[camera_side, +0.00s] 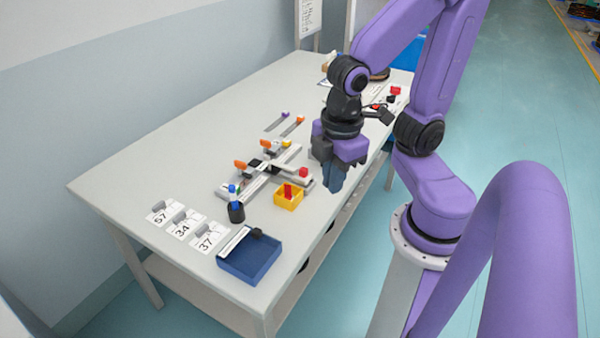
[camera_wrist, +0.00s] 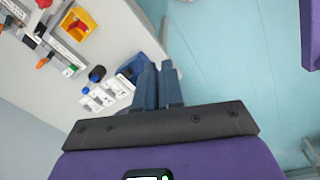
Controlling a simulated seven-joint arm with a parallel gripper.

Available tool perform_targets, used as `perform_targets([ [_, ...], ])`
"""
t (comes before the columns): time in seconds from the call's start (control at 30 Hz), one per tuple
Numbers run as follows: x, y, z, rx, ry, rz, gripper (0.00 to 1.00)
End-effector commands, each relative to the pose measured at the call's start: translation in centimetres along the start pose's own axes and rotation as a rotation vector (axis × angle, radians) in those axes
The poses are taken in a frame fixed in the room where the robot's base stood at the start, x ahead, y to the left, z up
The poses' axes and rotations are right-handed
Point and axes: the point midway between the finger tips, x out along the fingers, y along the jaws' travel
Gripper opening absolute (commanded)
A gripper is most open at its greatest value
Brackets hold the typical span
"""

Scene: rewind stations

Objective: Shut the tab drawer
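No thing in view is clearly marked as the tab drawer. A blue open-topped box (camera_side: 262,268) sits at the near end of the table, with a pale strip along its back and a small black piece at its corner; I cannot tell whether it is the drawer. Part of it shows beside the fingers in the wrist view (camera_wrist: 128,70). A small yellow open box (camera_side: 288,203) holding a red piece stands farther back. My gripper (camera_side: 334,188) hangs empty by the table's right edge, fingers down and close together. In the wrist view the fingers (camera_wrist: 159,66) look shut.
A grey rail fixture (camera_side: 257,187) with coloured knobs lies mid-table. A dark cup (camera_side: 236,212) with blue-topped items and number cards (camera_side: 185,223) stand near the blue box. Two thin tools (camera_side: 292,126) lie farther back. The table's left side is clear.

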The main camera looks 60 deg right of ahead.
Motion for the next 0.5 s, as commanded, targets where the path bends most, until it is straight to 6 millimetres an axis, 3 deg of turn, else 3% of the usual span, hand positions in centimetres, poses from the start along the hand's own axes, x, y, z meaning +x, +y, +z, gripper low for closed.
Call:
perform_targets([
  [0.27,2.8,8.5,-0.2,-0.072,-0.099,0.113,0.00],
  [0.5,5.2,14.9,1.7,-0.171,-0.203,0.150,0.00],
])
